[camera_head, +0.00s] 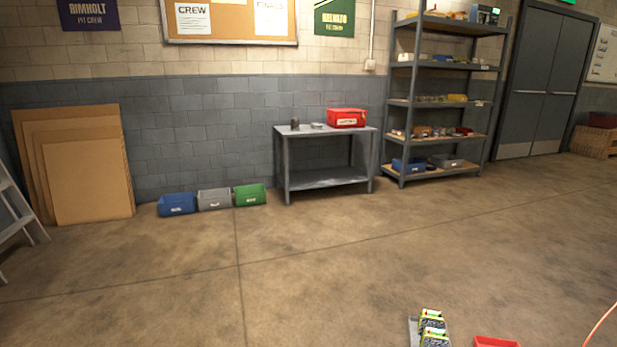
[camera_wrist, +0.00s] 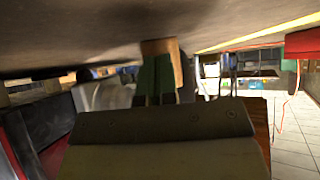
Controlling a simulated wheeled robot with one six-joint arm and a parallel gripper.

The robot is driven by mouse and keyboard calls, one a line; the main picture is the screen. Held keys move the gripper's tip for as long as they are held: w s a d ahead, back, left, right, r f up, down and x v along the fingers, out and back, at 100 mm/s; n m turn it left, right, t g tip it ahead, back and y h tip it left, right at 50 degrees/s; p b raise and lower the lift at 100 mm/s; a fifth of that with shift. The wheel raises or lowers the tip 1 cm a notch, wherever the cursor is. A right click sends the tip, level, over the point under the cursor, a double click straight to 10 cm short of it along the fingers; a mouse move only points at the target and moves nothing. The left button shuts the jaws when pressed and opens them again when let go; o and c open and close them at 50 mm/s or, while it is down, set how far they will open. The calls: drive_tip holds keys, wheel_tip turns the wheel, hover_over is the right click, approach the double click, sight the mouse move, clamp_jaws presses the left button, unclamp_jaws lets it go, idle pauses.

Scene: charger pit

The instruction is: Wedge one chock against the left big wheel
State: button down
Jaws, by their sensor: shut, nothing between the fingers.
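The wrist view appears upside down, with the brown floor along its top. My gripper (camera_wrist: 168,98) shows there as dark fingers beyond a broad dark and tan body, shut and empty. A small green and wood-brown block (camera_wrist: 160,72) stands against the floor just beyond the fingertips. It may be a chock, but I cannot tell, nor whether the fingers touch it. I cannot make out the left big wheel in either view. My gripper is not in the head view.
Several green-black packs (camera_head: 433,330) stand at the lower front beside a red tray (camera_head: 496,342). A metal table (camera_head: 325,180), a shelf rack (camera_head: 440,105), floor bins (camera_head: 214,198) and leaning boards (camera_head: 88,180) line the wall. The middle floor is clear.

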drive_tip(key=shift+s+d, duration=0.2)
drive_tip(key=shift+d, duration=0.6)
idle(0.4)
drive_tip(key=shift+p+v, duration=1.15)
drive_tip(key=shift+v, duration=0.4)
drive_tip(key=shift+w+a+r+p, duration=0.15)
drive_tip(key=shift+a+r+p, duration=0.2)
drive_tip(key=shift+a, duration=0.3)
drive_tip(key=shift+w+a+r+p, duration=0.15)
drive_tip(key=shift+a+p, duration=0.25)
drive_tip(key=shift+a, duration=0.25)
